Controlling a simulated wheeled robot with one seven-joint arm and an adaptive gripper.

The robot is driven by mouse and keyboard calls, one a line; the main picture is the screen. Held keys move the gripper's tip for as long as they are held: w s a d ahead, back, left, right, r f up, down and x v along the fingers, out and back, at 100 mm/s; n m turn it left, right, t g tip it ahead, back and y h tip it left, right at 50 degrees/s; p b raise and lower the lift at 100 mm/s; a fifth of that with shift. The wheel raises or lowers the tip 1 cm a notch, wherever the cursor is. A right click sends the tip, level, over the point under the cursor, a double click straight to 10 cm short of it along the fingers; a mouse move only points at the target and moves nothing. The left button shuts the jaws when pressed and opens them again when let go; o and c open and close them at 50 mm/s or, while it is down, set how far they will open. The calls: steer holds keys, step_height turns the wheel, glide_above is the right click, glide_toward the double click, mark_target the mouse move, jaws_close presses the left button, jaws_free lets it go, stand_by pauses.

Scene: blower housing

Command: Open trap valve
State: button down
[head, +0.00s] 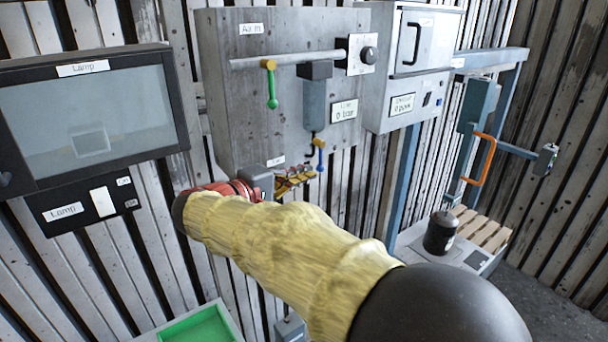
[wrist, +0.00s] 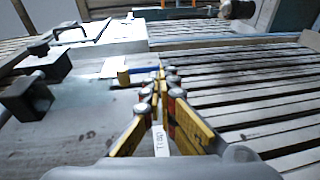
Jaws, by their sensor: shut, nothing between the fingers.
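The trap valve has a yellow hub and a blue handle (head: 320,157). It sits below the grey panel's lower edge, and the handle hangs down. In the wrist view the blue handle (wrist: 146,71) lies just beyond my fingertips, with the yellow hub to its left. My gripper (head: 308,176) is shut and empty, its tips close to the lower end of the handle; I cannot tell whether they touch. A white label reading Trap (wrist: 160,140) shows between the finger links. My arm's yellow sleeve hides the area below.
The grey panel (head: 225,60) also carries a green-handled valve (head: 271,90) and a gauge box reading 0 bar (head: 344,110). A lamp screen (head: 90,110) is at left. A white cabinet (head: 425,55) and an orange handle (head: 484,160) are at right.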

steer(key=f+b+v, duration=0.1)
steer(key=v, duration=1)
steer(key=s+d+f+n+g+y, duration=0.1)
steer(key=s+f+g+y, duration=0.15)
steer(key=f, duration=0.65)
steer(key=s+d+f+n+g+y, duration=0.15)
steer(key=s+f, duration=0.25)
steer(key=f, duration=0.5)
steer(key=s+d+f+m+g+y+b, duration=0.1)
steer(key=s+d+f+m+y+b, duration=0.3)
steer(key=s+d, duration=0.6)
steer(key=s+d+f+m+g+y+b, duration=0.1)
steer(key=s+d+f+m+y+b, duration=0.2)
steer(key=s+d+f+m+b, duration=0.4)
steer(key=s+d+f+b, duration=0.2)
steer(key=s+d, duration=0.2)
steer(key=shift+d+y, duration=0.3)
steer(key=shift+y, duration=0.1)
